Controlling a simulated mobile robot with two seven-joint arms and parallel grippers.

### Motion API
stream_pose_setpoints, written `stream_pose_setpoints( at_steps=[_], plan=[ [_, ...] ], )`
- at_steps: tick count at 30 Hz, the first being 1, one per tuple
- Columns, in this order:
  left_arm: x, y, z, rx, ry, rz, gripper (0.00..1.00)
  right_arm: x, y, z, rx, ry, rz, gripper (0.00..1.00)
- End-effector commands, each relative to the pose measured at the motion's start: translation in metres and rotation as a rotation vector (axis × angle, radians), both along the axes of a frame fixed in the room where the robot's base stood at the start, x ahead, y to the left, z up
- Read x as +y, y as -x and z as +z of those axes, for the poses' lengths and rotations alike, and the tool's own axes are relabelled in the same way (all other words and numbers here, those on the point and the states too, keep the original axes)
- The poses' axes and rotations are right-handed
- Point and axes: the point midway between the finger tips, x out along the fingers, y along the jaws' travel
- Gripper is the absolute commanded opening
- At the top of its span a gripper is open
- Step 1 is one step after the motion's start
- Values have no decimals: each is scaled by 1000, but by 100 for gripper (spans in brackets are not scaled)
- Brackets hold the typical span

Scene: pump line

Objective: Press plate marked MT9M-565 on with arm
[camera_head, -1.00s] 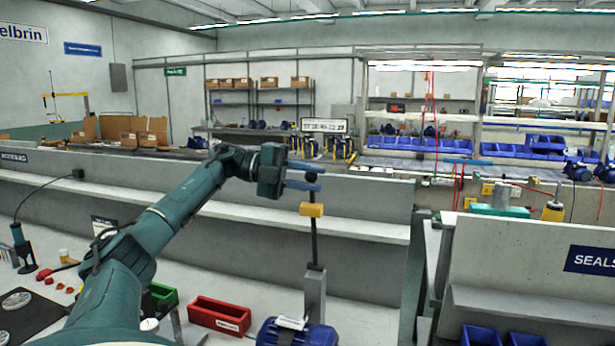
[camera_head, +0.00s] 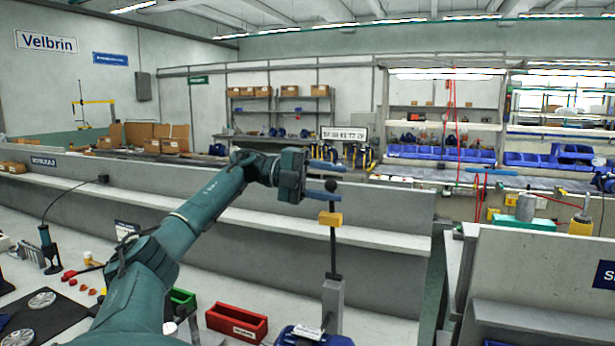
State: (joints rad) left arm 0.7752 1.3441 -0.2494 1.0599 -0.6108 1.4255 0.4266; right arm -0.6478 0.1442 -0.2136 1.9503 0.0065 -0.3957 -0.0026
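My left gripper (camera_head: 342,184) is open, its two blue fingers apart, one above the other. It is at the top of an upright black lever (camera_head: 333,250) with a dark knob (camera_head: 332,186) and a yellow block (camera_head: 330,218). The knob shows at the level of the gap; I cannot tell whether a finger touches it. The lever rises from a grey post (camera_head: 333,303). At the bottom edge is a blue pump (camera_head: 340,341), partly cut off, with a white plate (camera_head: 305,331) on top. No marking is readable on it. My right gripper is out of view.
A red bin (camera_head: 237,323) and a green bin (camera_head: 183,302) stand on the bench left of the post. A dark mat (camera_head: 62,306) with round metal parts lies further left. A long grey ledge (camera_head: 290,218) runs behind the lever. A grey partition (camera_head: 540,255) stands at the right.

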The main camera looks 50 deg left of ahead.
Motion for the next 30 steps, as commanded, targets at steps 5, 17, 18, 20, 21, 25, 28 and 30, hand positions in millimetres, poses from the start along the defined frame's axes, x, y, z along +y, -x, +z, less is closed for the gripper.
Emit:
stream_pose_setpoints(
  at_steps=[5, 17, 18, 20, 21, 25, 28, 30],
  plan=[
    [31, 19, 3, -4, -7, 40, 46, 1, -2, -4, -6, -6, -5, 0],
    [85, 78, 22, -15, -8, 15, 46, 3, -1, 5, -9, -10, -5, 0],
    [88, 81, 23, -16, -7, 12, 46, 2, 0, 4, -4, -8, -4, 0],
    [90, 84, 23, -14, -7, 11, 46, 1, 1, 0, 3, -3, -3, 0],
    [92, 86, 23, -13, -6, 10, 46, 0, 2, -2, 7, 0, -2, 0],
    [94, 89, 23, -11, -7, 7, 46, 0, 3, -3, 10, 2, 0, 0],
    [94, 89, 22, -10, -7, 5, 46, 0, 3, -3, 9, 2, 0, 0],
    [94, 89, 22, -9, -7, 5, 46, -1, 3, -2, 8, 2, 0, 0]
  ],
)
